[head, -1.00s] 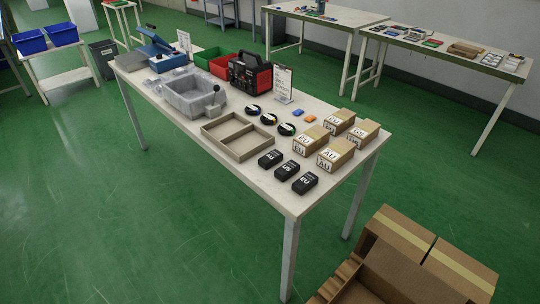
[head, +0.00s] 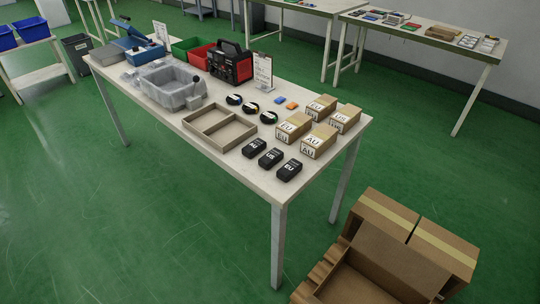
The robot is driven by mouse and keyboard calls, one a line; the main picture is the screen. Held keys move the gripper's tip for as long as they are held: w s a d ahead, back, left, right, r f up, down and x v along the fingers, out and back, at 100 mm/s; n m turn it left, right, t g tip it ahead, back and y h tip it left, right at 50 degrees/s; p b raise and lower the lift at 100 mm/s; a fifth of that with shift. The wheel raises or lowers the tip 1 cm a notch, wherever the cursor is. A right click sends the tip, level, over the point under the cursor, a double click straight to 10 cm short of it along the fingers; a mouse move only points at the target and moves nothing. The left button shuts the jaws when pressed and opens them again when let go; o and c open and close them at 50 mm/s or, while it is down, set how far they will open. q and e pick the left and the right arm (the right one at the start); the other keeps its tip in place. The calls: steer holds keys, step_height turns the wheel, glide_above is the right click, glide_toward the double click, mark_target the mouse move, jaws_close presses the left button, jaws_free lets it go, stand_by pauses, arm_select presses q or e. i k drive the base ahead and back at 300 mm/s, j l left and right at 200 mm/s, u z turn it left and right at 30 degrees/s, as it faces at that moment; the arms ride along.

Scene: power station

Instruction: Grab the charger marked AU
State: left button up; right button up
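The charger marked AU (head: 254,148) is a small black block with a white label. It lies on the white table, leftmost in a row of three black chargers. The charger marked US (head: 270,159) is beside it, and the charger marked EU (head: 287,170) is at the right end, nearest the table's front corner. The three stand apart with small gaps. Neither of my grippers shows in the head view.
Cardboard boxes labelled EU (head: 293,127) and AU (head: 318,141) stand behind the chargers, with two more boxes beyond. A divided tray (head: 219,130) lies left of them. Open cardboard cartons (head: 405,235) sit on the floor at right. Green floor is clear before the table (head: 344,140).

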mark_target(254, 147)
steer(key=i+j+z, duration=0.1)
steer(key=i+j, duration=0.15)
steer(key=i+j+z, duration=0.15)
steer(key=j, duration=0.25)
steer(key=i+j+z, duration=0.1)
steer(key=i+j, duration=0.25)
steer(key=i+j+z, duration=0.15)
steer(key=j, duration=0.25)
steer(key=i, duration=0.05)
